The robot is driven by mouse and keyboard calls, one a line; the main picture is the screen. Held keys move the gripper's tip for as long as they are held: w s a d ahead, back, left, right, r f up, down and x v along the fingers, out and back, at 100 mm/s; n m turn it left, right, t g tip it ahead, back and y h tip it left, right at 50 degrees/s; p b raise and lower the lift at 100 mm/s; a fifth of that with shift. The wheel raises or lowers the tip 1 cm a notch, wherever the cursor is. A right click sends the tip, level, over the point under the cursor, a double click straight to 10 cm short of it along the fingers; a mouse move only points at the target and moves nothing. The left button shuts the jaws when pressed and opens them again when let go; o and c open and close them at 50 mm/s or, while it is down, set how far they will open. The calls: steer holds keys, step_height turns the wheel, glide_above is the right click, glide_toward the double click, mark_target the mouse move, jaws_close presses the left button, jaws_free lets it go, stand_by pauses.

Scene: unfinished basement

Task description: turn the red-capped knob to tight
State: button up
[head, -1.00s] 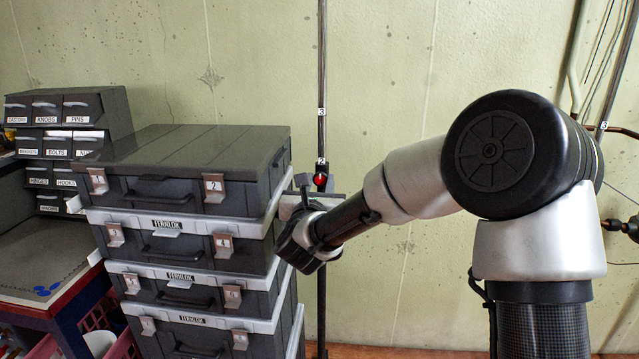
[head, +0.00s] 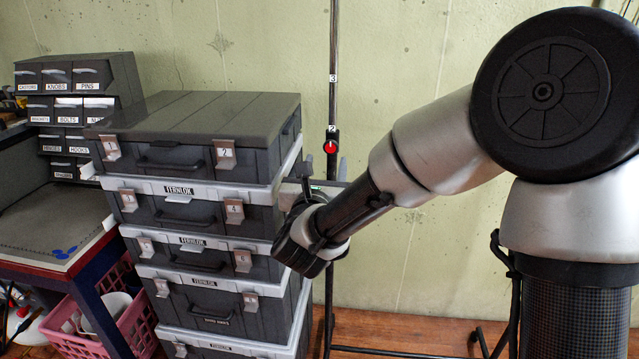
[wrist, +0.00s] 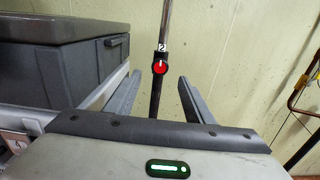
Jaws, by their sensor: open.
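The red-capped knob (head: 330,147) sits on a dark collar on a thin upright pole (head: 333,50), just below a white label reading 2. In the wrist view the knob (wrist: 159,67) shows as a red round cap with a small pale mark, straight ahead between the fingertips in the picture. My gripper (head: 325,174) is open and empty, with its fingertips just below the knob in the head view. In the wrist view my gripper (wrist: 160,76) has its two fingers spread to either side of the pole. It appears short of the knob and not touching it.
A stack of dark cases (head: 205,125) stands close to the left of my gripper. A drawer cabinet (head: 75,100), a workbench (head: 75,225) and a pink basket (head: 125,320) are farther left. A concrete wall (head: 400,70) is behind the pole. Pipes (wrist: 305,85) show at right.

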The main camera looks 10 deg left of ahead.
steer(key=s, duration=0.9)
steer(key=shift+a, duration=0.15)
